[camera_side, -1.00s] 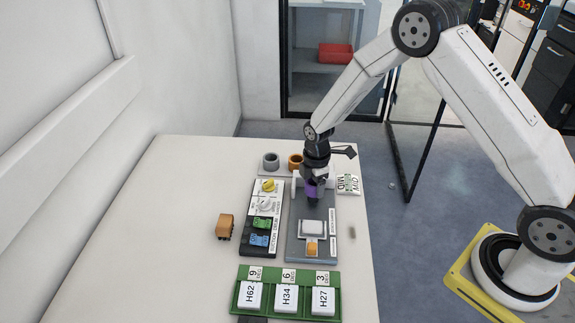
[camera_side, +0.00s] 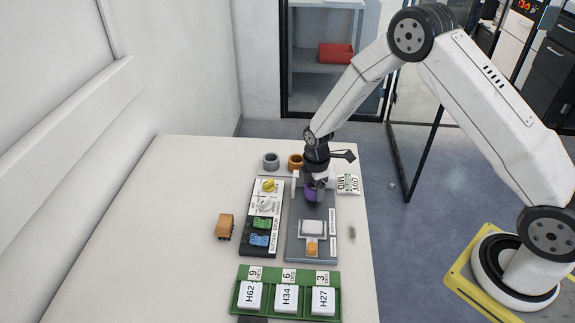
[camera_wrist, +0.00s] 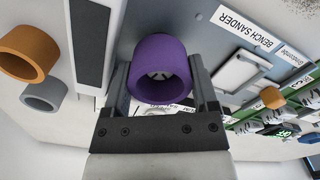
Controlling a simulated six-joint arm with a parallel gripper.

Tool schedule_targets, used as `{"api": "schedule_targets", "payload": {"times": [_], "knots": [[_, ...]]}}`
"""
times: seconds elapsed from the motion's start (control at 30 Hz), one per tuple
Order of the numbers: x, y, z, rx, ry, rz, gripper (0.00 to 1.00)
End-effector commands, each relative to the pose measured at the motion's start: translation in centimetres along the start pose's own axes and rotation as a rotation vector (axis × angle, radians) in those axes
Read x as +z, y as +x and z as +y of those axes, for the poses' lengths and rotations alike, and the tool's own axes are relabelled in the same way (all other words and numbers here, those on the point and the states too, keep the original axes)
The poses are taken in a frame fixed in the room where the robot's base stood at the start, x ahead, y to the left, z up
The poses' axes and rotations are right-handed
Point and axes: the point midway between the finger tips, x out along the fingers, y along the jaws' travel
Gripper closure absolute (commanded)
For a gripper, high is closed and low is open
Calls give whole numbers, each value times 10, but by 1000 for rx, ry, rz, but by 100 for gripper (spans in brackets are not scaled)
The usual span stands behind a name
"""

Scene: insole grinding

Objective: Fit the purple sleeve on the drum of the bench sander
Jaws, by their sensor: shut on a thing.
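The purple sleeve (camera_side: 310,194) is a short open ring. My gripper (camera_side: 315,184) is shut on it at the back end of the bench sander (camera_side: 296,245). In the wrist view the purple sleeve (camera_wrist: 160,48) sits between the two fingers of my gripper (camera_wrist: 163,85), with its opening toward the camera. A pale spoked shape shows inside the opening. The sander's labelled grey plate (camera_wrist: 212,45) is at the upper right there. The drum is not clearly seen, and I cannot tell whether the sleeve is around it.
A grey sleeve (camera_side: 271,162) and an orange sleeve (camera_side: 295,161) stand behind the sander. A control panel (camera_side: 260,225) is on its left. A green tray (camera_side: 283,313) with white labelled blocks lies in front. A small brown block (camera_side: 225,226) stands farther left, with clear table around it.

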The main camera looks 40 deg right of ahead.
Motion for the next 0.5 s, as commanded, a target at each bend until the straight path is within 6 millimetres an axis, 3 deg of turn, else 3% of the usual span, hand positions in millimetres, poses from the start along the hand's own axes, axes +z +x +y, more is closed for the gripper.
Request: {"api": "schedule_targets", "payload": {"times": [0.5], "knots": [[0, 4, 0, -1, 0, 0, 80]]}}
